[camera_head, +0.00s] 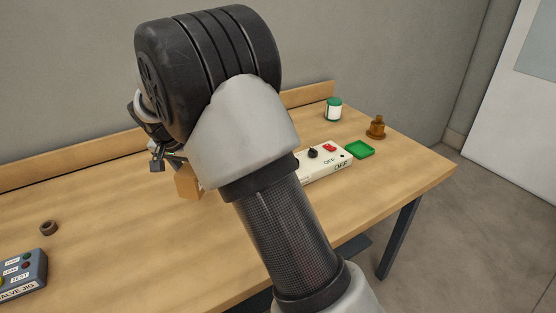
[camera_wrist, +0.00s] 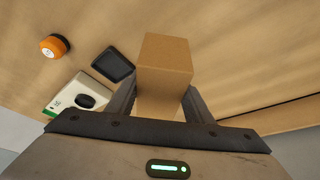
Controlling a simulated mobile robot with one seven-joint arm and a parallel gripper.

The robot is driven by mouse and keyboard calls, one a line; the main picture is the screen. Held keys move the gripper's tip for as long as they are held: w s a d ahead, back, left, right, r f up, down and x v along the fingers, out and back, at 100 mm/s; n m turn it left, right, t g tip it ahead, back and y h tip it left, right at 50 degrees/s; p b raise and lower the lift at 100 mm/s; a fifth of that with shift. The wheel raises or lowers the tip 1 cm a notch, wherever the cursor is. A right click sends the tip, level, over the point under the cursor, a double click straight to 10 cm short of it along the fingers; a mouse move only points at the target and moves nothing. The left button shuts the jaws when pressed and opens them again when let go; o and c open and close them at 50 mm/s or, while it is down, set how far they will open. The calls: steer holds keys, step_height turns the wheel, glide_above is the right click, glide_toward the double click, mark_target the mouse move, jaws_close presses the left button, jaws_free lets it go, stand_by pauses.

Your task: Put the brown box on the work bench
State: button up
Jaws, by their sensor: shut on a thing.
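The brown box (camera_wrist: 165,55) is between the two fingers of my gripper (camera_wrist: 160,100) in the wrist view, and the gripper is shut on it. In the head view part of the brown box (camera_head: 188,183) shows below my wrist, above or at the wooden work bench (camera_head: 130,245). My arm hides much of the gripper there. I cannot tell whether the box touches the bench top.
A white control box (camera_head: 328,165), a green tray (camera_head: 360,150), a green-and-white jar (camera_head: 333,109) and a brass-coloured part (camera_head: 376,127) stand on the right. A grey button box (camera_head: 22,275) and a brown ring (camera_head: 48,228) are on the left. The front middle is clear.

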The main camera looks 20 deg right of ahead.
steer(key=shift+w+a+r, duration=0.1)
steer(key=shift+w+a, duration=0.05)
steer(key=f, duration=0.5)
steer(key=shift+s+f, duration=0.2)
steer(key=shift+f, duration=0.2)
steer(key=shift+f+b, duration=0.35)
steer(key=shift+f, duration=1.7)
steer(key=shift+f, duration=0.25)
steer(key=o, duration=1.1)
steer(key=shift+r, duration=0.1)
steer(key=shift+o, duration=0.2)
